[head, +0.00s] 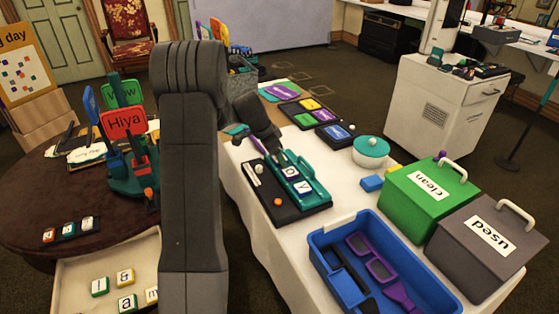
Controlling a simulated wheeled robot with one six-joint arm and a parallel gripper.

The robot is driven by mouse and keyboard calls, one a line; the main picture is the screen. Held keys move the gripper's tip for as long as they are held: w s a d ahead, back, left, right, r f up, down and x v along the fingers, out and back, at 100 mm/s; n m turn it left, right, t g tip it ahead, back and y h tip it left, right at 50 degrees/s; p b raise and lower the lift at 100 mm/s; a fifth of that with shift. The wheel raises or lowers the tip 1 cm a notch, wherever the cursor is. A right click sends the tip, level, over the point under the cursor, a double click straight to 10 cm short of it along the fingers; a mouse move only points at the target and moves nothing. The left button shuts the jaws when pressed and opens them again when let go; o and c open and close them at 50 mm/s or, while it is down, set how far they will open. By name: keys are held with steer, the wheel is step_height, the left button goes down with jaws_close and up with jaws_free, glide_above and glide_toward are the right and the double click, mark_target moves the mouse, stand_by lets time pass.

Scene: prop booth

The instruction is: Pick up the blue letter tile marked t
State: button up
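My gripper (277,151) is dark and points down over the far end of a teal tile rack (317,187) in the head view. Its fingertips are small and partly hidden, so I cannot tell whether they are open or hold anything. Two white-faced tiles with dark bluish edges sit in the rack just in front of it: one seems marked o (290,172), the nearer one y (302,187). I cannot make out a blue tile marked t. Three small tiles (68,230) on the round table at left have letters too small to read.
The rack lies on a black tray (285,212) with an orange ball. A blue bin (325,267), a green "clean" box (420,205) and a grey "used" box (470,250) stand to the right. A pale drawer (75,280) at lower left holds several tiles.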

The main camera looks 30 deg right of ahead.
steer(key=shift+d+f, duration=0.15)
steer(key=shift+f, duration=0.25)
steer(key=c, duration=1.1)
steer(key=shift+o, duration=0.2)
